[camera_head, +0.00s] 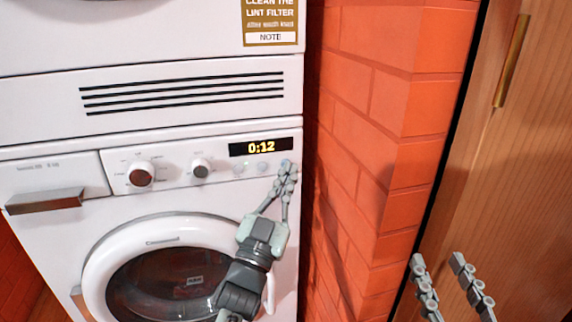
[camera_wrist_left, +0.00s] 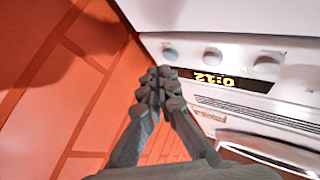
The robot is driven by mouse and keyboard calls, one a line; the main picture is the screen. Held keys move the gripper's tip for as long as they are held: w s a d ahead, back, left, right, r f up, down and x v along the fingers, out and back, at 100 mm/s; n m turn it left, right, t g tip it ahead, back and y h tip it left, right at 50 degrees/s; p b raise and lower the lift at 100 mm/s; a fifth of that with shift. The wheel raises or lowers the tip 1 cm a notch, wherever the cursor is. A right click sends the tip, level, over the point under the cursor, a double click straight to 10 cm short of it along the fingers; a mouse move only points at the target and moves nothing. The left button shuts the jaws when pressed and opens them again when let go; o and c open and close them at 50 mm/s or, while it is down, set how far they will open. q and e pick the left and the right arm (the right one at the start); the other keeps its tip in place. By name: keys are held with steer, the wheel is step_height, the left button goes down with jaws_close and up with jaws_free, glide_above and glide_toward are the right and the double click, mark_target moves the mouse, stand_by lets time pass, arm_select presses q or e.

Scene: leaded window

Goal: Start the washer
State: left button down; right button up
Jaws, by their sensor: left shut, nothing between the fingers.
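The white washer (camera_head: 60,240) has a round door (camera_head: 100,262), closed, and a control panel with a lit display (camera_head: 261,146) reading 0:12. Below the display are small round buttons, one of them the middle button (camera_head: 262,166). The button nearest the panel's right end is covered by my left gripper (camera_head: 287,172) in the head view. The left wrist view shows three buttons, and my left gripper (camera_wrist_left: 158,82) has its fingers together, empty, close to the end button (camera_wrist_left: 170,54). Contact cannot be told. My right gripper (camera_head: 447,277) is open and empty, away from the washer.
An orange brick wall (camera_head: 365,130) stands close on the right, then a wooden door (camera_head: 535,170) with a brass handle (camera_head: 512,62).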

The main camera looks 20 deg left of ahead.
stand_by(0.4)
arm_select(q)
steer(key=shift+w+a, duration=0.25)
steer(key=shift+w, duration=0.15)
